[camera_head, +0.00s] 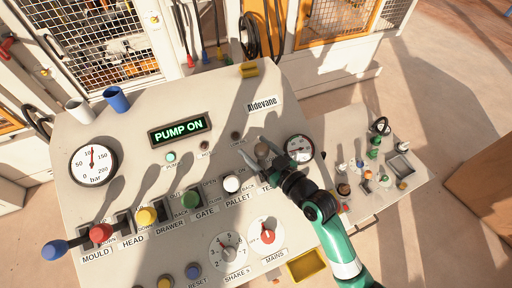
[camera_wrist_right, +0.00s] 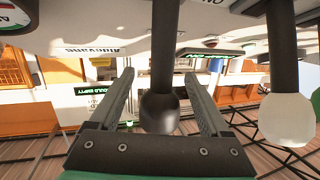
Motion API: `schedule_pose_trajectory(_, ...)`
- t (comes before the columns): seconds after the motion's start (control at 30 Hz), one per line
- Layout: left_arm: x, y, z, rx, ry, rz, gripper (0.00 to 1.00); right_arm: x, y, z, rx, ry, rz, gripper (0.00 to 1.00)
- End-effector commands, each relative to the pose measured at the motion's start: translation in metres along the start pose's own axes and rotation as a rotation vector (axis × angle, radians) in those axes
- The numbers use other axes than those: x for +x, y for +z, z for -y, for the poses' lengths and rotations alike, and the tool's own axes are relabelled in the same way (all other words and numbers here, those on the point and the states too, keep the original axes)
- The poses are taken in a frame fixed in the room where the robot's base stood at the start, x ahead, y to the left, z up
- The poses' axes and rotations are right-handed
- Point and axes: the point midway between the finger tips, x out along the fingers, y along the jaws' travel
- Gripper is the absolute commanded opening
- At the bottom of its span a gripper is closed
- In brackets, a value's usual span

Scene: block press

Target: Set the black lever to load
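The black lever's round dark knob (camera_head: 262,151) stands at the right end of the lever row on the sloping console (camera_head: 130,205). My right gripper (camera_head: 268,152) reaches it from the lower right. In the right wrist view the dark knob (camera_wrist_right: 160,112) and its shaft sit between the two fingers of my right gripper (camera_wrist_right: 160,95). The fingers are apart, with a visible gap on each side of the knob. The lever's label is partly hidden by my gripper; only "TES" shows, and I cannot read a load mark. My left gripper is not in view.
The white pallet lever (camera_head: 231,184) stands close to its left; its knob (camera_wrist_right: 288,120) also shows in the wrist view. Green (camera_head: 189,199), yellow (camera_head: 146,215), red (camera_head: 101,233) and blue (camera_head: 56,249) levers continue left. A gauge (camera_head: 299,148) lies right. The display (camera_head: 180,129) reads "PUMP ON".

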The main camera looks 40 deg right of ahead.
Motion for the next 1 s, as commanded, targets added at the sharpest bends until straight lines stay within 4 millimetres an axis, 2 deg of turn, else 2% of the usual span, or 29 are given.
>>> schedule_pose_trajectory(0.27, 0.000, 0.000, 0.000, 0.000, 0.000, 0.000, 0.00, -0.005, -0.002, 0.001, 0.001, -0.002, -0.005, 0.81)
schedule_pose_trajectory(0.37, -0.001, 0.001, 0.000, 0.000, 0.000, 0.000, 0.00, -0.019, -0.001, 0.000, 0.001, -0.001, -0.005, 0.81)
schedule_pose_trajectory(0.7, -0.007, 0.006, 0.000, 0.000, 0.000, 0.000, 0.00, -0.096, 0.001, -0.001, 0.001, 0.001, -0.003, 0.81)
schedule_pose_trajectory(0.83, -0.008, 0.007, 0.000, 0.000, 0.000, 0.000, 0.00, -0.112, 0.000, -0.001, 0.002, 0.001, -0.001, 0.81)
schedule_pose_trajectory(1.0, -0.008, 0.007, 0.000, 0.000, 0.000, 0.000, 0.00, -0.117, -0.001, 0.000, 0.000, -0.001, -0.003, 0.81)
